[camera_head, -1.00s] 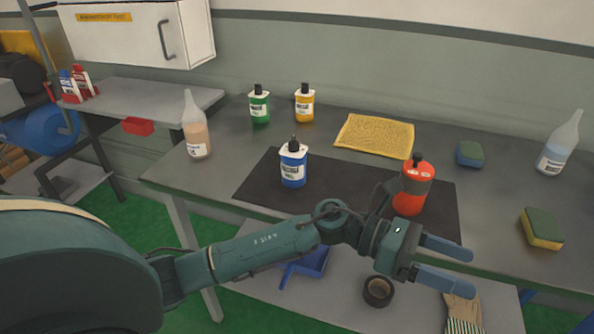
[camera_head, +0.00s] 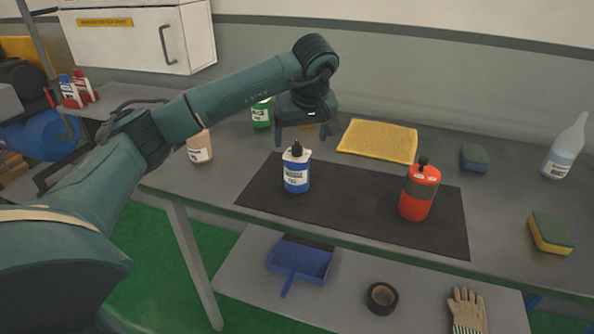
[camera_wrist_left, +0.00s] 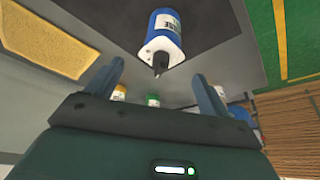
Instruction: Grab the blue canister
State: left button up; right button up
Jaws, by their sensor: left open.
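The blue canister (camera_head: 296,177), with a white label and a black nozzle, stands upright on the black mat (camera_head: 355,210). My left gripper (camera_head: 302,138) is open and empty, its fingers pointing down above the canister in the picture, apart from it. In the left wrist view the blue canister (camera_wrist_left: 166,38) shows nozzle towards me, beyond the spread fingertips of the gripper (camera_wrist_left: 158,70). My right gripper is not in view.
A red canister (camera_head: 418,193) stands on the mat's right part. The green bottle (camera_head: 261,115) is partly behind my arm, and the yellow one is mostly hidden. A yellow cloth (camera_head: 378,141), sponges (camera_head: 474,157) and a clear bottle (camera_head: 567,148) lie or stand to the right.

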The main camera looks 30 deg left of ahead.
aim_at(297, 155)
pick_arm(q)
jog(key=p+x, duration=0.1)
jog(key=x, duration=0.7)
jog(key=shift+s+f, duration=0.1)
jog(key=shift+f, duration=0.25)
jog(key=shift+c, duration=0.4)
jog(key=c, duration=1.2)
